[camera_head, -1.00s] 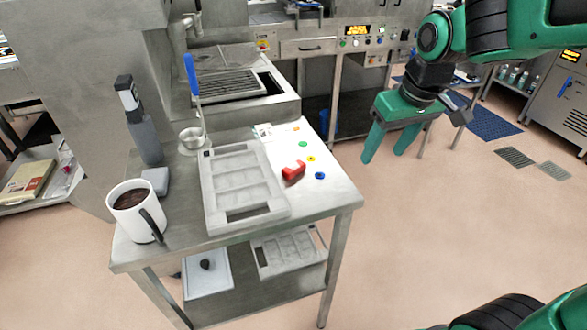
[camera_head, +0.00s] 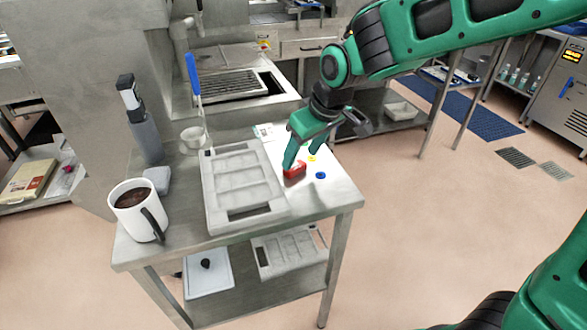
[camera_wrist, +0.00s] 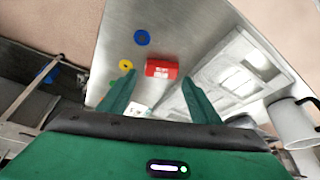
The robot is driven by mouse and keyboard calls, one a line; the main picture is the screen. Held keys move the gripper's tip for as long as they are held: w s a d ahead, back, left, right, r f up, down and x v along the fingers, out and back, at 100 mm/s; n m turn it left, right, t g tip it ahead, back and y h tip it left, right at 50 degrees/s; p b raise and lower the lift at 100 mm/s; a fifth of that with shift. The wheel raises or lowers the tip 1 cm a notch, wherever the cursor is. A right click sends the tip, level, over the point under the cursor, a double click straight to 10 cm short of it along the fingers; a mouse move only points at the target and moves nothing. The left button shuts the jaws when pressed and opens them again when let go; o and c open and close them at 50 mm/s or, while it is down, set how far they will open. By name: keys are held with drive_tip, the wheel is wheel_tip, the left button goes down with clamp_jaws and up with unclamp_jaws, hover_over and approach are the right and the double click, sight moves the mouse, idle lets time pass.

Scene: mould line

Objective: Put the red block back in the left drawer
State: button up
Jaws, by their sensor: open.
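The red block (camera_head: 294,170) lies on the steel table (camera_head: 345,195), just right of the grey mould tray. In the wrist view the red block (camera_wrist: 161,69) appears between and slightly beyond the two fingertips. My gripper (camera_head: 302,158) is open and empty above the table's right part, close to the block; one finger partly overlaps the block in the head view. The open gripper (camera_wrist: 159,78) has a finger on either side in the wrist view. A closed drawer front (camera_head: 303,47) with a handle shows in the back counter; I cannot tell whether it is the left drawer.
The mould tray (camera_head: 279,208) covers the table's middle. A mug (camera_head: 128,222) of dark liquid stands at the front left. Blue (camera_head: 320,175) and yellow (camera_wrist: 125,64) discs lie near the block. A blue-handled ladle (camera_head: 193,75) stands behind the tray. Open floor lies to the right.

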sight(295, 165)
drive_tip(key=x, duration=0.4)
drive_tip(key=shift+a+f, duration=0.1)
drive_tip(key=shift+f, duration=0.05)
drive_tip(key=c, duration=0.9)
